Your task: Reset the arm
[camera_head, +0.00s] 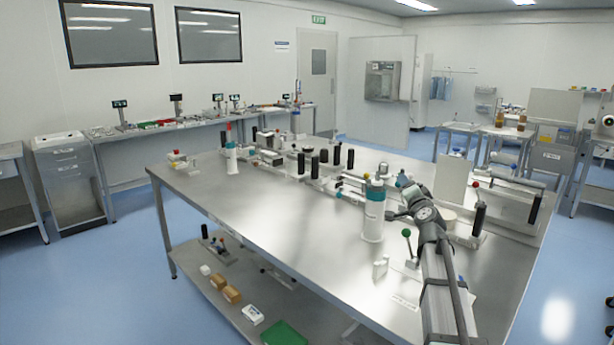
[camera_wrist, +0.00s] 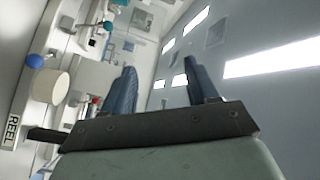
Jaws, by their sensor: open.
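My gripper (camera_wrist: 162,68) is open, and its two blue-grey fingers stand apart with nothing between them in the wrist view. In the head view my arm reaches in from the bottom right over the right part of the large steel table (camera_head: 290,222). The arm's end is above the table, among the equipment on its right side, and its fingers are hard to make out there. The wrist view lies on its side, with equipment at left and ceiling lights at right.
A white bottle with a teal band (camera_head: 373,212) stands just left of my arm. A green-knobbed lever (camera_head: 406,234) is close to the arm. A blue ball (camera_wrist: 35,61) and a cream disc (camera_wrist: 50,88) show in the wrist view. The table's front left is clear.

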